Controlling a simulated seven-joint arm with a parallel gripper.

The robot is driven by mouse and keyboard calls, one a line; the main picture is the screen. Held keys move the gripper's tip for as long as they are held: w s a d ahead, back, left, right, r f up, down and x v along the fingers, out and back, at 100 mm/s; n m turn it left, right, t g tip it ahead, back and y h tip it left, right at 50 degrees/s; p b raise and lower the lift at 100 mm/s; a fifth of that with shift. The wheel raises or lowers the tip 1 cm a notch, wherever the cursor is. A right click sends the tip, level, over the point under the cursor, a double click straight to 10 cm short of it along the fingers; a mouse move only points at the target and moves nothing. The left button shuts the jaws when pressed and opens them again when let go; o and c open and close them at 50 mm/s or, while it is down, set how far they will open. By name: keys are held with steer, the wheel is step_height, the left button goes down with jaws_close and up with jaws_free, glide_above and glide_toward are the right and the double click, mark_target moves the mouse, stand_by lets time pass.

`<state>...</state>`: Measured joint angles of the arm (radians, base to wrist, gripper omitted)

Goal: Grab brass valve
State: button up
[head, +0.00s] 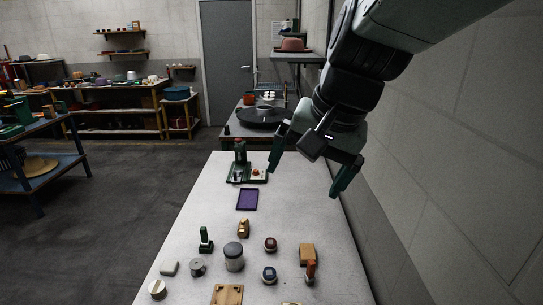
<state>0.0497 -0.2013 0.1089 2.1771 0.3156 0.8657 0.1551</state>
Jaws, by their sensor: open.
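My gripper (304,180) hangs over the right side of the pale table, its two green fingers spread wide with nothing between them. A small golden-brown piece (243,228) stands near the middle of the table; it may be the brass valve, but it is too small to be sure. It lies below and left of my gripper in the picture, well apart from the fingers.
A purple tray (247,199) lies beyond the golden-brown piece. Nearer stand a grey canister (234,257), a dark green stamp-like tool (206,240), two round dark-topped pieces, a tan block (307,254) and a wooden board (227,295). A wall runs along the right.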

steer(key=w+a+f+m+g+y, duration=0.1)
steer(key=w+a+f+m+y, duration=0.25)
steer(key=w+f, duration=0.65)
steer(key=w+a+f+m+y, duration=0.4)
steer(key=w+f, duration=0.3)
steer(key=w, duration=0.5)
steer(key=m+t+y, duration=0.2)
steer(key=m+t, duration=0.1)
steer(key=m, duration=0.9)
glide_toward(245, 223)
steer(key=shift+s+a+r, duration=0.25)
steer(key=shift+s+r, duration=0.05)
steer(key=shift+r, duration=0.05)
steer(key=shift+w+f, duration=0.1)
steer(key=shift+f, duration=0.3)
steer(key=x, duration=1)
steer(key=shift+w+a+f, duration=0.15)
steer(key=shift+w+f, duration=0.05)
steer(key=shift+w, duration=0.1)
steer(key=shift+r, duration=0.1)
steer(key=c, duration=1)
